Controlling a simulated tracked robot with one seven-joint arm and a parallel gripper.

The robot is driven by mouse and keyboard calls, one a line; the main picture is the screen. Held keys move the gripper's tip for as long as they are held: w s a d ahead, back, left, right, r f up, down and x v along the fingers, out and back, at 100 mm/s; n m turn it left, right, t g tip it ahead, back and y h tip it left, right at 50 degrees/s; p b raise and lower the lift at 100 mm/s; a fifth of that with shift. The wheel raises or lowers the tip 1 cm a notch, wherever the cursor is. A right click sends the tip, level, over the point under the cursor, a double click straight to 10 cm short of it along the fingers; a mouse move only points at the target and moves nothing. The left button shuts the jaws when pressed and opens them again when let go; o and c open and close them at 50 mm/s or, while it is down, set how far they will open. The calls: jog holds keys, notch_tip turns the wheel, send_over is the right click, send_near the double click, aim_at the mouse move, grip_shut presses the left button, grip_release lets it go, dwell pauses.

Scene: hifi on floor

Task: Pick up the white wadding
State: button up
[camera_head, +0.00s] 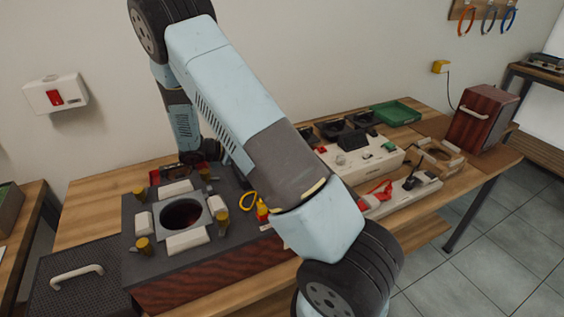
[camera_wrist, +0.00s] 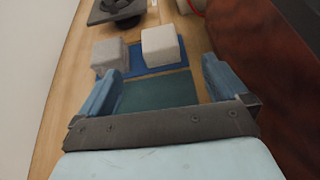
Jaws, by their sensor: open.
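A white block (camera_wrist: 162,46), which looks like the white wadding, sits on a blue mat (camera_wrist: 150,66) in the wrist view. A grey block (camera_wrist: 109,55) stands just left of it. My gripper (camera_wrist: 158,82) is open, its two blue fingers apart and nothing held between them. Both blocks lie beyond the fingertips, apart from them; the white one is within the span of the fingers, toward the right. A dark green flat piece (camera_wrist: 155,92) shows between the fingers. In the head view I cannot make out these blocks or the fingertips clearly.
A reddish-brown wall (camera_wrist: 258,80) stands close on the right in the wrist view. A dark flat object (camera_wrist: 115,10) lies beyond the blocks. In the head view, a grey-topped box (camera_head: 240,235) with a round opening stands on the wooden table (camera_head: 85,207).

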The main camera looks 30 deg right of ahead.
jog(key=shift+w+d+f, duration=0.1)
jog(key=shift+d+f, duration=0.05)
jog(key=shift+f, duration=0.55)
jog(key=shift+d+f+n+h, duration=0.2)
jog(key=shift+d+n+h, duration=0.1)
jog(key=shift+d, duration=0.05)
jog(key=x, duration=0.7)
jog(key=shift+d+f, duration=0.1)
jog(key=shift+d, duration=0.2)
jog(key=shift+r+x, duration=0.2)
jog(key=shift+x, duration=1.1)
jog(key=shift+r+x, duration=0.25)
jog(key=shift+x, duration=1.05)
jog(key=shift+d, duration=0.2)
jog(key=shift+c, duration=0.4)
jog(key=c, duration=1)
jog(key=shift+o, duration=0.2)
